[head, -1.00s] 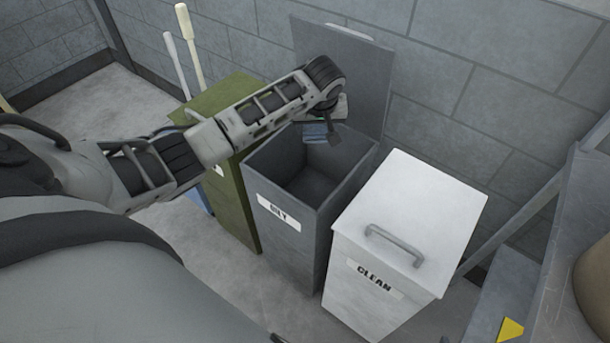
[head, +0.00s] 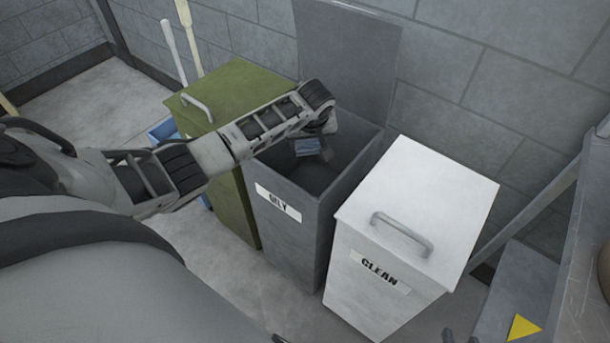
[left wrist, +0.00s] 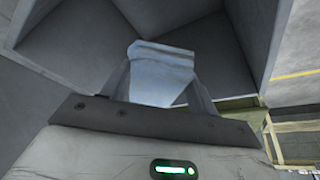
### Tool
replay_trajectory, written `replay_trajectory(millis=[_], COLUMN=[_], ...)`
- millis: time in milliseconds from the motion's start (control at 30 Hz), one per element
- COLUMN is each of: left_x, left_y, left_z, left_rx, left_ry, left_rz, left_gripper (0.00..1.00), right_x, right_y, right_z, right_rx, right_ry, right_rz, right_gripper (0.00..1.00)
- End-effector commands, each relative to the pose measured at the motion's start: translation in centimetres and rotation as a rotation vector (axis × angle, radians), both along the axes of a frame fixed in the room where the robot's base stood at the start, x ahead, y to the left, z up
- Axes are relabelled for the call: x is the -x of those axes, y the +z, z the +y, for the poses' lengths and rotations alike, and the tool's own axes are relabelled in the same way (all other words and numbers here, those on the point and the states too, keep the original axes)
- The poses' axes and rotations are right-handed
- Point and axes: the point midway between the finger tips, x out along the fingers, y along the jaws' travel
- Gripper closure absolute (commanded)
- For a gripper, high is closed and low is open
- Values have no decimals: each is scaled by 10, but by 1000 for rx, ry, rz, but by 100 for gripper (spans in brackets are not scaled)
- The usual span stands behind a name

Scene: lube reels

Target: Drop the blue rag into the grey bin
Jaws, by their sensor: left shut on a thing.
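The grey bin (head: 285,240), labelled OILY, stands open in the middle of the head view with its lid (head: 350,60) raised against the wall. My left gripper (head: 318,150) is over the bin's mouth, pointing down, and shut on the blue rag (head: 307,147). In the left wrist view the rag (left wrist: 160,72) is between the fingers, with the bin's inner walls (left wrist: 75,35) around and beyond it. The exact height of the rag against the rim is hard to tell.
A green bin (head: 235,90) with a closed lid stands left of the grey bin. A white bin (head: 420,210) labelled CLEAN stands to its right, lid closed. Two pale handles (head: 188,40) lean at the back left. A block wall (head: 500,60) is behind.

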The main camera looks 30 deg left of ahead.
Motion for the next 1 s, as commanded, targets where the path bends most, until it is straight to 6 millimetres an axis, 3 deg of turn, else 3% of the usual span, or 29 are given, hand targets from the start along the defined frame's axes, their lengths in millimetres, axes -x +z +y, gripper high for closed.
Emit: replay_trajectory(millis=[167, 200, 267, 300, 667, 833, 1000], left_x=[0, 0, 0, 0, 1, 9, 20], left_y=[2, 2, 2, 2, 8, 34, 74], left_z=[0, 0, 0, 0, -2, -9, -20], left_rx=[0, 0, 0, -1, 1, 2, 1], left_ry=[0, 0, 0, 0, 0, -2, -3], left_rz=[-1, -1, -1, -1, -1, -3, -5], left_gripper=[59, 35, 18, 15, 15, 15, 15], right_x=[2, 2, 2, 3, 3, 3, 3], right_y=[1, 0, 0, 0, 1, 5, 6], right_z=[-1, -2, -2, -2, -3, -4, -4], right_rx=[5, 6, 8, 8, 10, 12, 12], right_ry=[5, 5, 5, 6, 4, 3, -2], right_rz=[3, 3, 4, 4, 4, 3, 8], right_gripper=[66, 66, 66, 66, 66, 66, 66])
